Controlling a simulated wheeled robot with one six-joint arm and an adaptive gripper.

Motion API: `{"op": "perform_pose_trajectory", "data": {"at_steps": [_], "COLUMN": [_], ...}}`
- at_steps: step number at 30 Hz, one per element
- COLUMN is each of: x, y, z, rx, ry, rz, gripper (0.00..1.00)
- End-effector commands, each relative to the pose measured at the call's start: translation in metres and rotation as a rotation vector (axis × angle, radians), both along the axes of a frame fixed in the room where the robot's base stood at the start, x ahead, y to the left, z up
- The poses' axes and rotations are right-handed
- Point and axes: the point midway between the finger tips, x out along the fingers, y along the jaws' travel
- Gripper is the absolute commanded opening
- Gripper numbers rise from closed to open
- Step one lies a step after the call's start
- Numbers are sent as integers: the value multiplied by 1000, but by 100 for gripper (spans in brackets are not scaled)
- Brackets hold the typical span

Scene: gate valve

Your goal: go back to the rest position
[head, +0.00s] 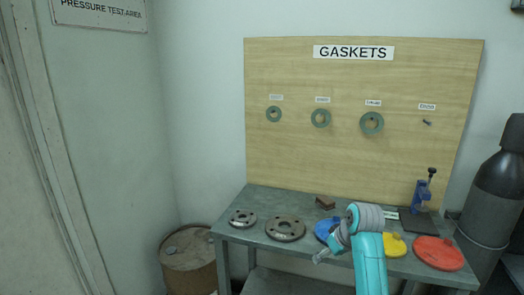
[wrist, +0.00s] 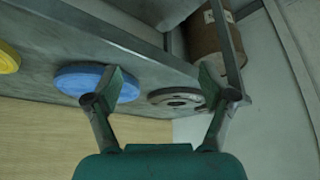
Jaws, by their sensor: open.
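My gripper (wrist: 163,82) is open and empty in the wrist view, with its two fingers wide apart. In that tilted view, a blue disc (wrist: 75,82) lies behind the left finger and a grey flange (wrist: 170,98) partly behind the right one. In the head view my gripper (head: 322,256) hangs at the left of my turquoise arm, by the front edge of the grey workbench (head: 262,200). The blue disc (head: 322,229) is partly hidden by my arm there. I cannot tell the height of the gripper over the bench.
The bench also holds flanges (head: 285,229), a brown block (head: 325,202), a yellow disc (head: 393,246), a red disc (head: 438,253) and a blue stand (head: 421,195). A gasket board (head: 290,150) stands behind. A barrel (head: 190,262) is left, a dark cylinder (head: 492,200) right.

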Motion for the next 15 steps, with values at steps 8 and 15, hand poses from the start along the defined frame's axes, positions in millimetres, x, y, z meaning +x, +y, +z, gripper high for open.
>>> {"op": "perform_pose_trajectory", "data": {"at_steps": [8,15], "x": [-35,-85], "y": [6,11], "z": [-88,-161], "rx": [15,30], "ry": [-66,-147], "rz": [-66,-132], "gripper": [83,83]}}
